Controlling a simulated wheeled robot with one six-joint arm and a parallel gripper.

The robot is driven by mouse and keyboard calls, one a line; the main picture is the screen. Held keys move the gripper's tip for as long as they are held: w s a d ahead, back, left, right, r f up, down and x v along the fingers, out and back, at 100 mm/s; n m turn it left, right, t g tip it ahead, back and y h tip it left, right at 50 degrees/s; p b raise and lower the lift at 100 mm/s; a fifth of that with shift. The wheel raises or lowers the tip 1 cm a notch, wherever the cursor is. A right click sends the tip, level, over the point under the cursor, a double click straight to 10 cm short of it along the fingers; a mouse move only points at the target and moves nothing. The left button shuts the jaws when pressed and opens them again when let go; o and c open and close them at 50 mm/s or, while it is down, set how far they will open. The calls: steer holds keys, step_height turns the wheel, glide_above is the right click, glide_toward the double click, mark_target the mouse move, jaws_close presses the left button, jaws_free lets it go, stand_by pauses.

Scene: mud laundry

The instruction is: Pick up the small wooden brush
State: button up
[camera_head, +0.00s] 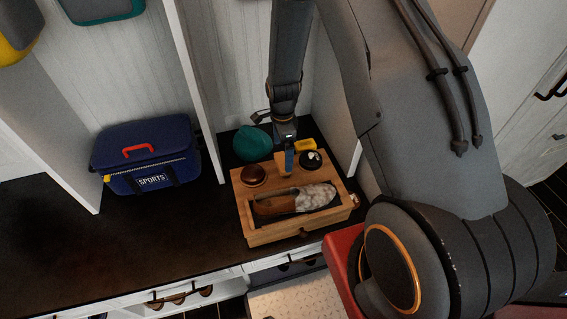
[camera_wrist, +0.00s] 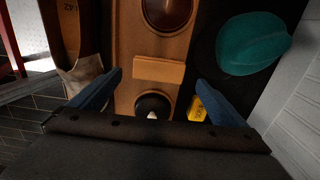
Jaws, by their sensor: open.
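The small wooden brush (camera_wrist: 158,70) is a plain tan block on the top of a wooden shoe-care box (camera_head: 256,238). In the wrist view it lies between and just beyond the two blue fingertips of my gripper (camera_wrist: 158,79), with a gap on both sides. In the head view my gripper (camera_head: 286,155) points down over the box top, and the brush is mostly hidden behind it. My gripper is open and empty. I cannot tell its exact height above the brush.
A brown round item (camera_head: 253,175), a black round tin (camera_head: 311,160) and a yellow item (camera_head: 305,145) surround the brush. A shoe (camera_head: 290,203) lies in the box. A teal cap (camera_head: 252,143) sits behind. White cubby walls flank the box; a blue sports bag (camera_head: 147,158) stands left.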

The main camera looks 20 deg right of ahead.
mark_target(282, 161)
steer(key=shift+s+a+f+p, duration=0.1)
steer(key=shift+f+p, duration=0.45)
steer(key=shift+f, duration=0.9)
steer(key=shift+a+f+p, duration=0.1)
steer(key=shift+f+p, duration=0.45)
steer(key=shift+f, duration=0.85)
steer(key=c, duration=1.2)
steer(key=shift+o, duration=0.2)
steer(key=shift+r, duration=0.1)
steer(key=shift+r+b, duration=1.3)
steer(key=shift+r, duration=3.6)
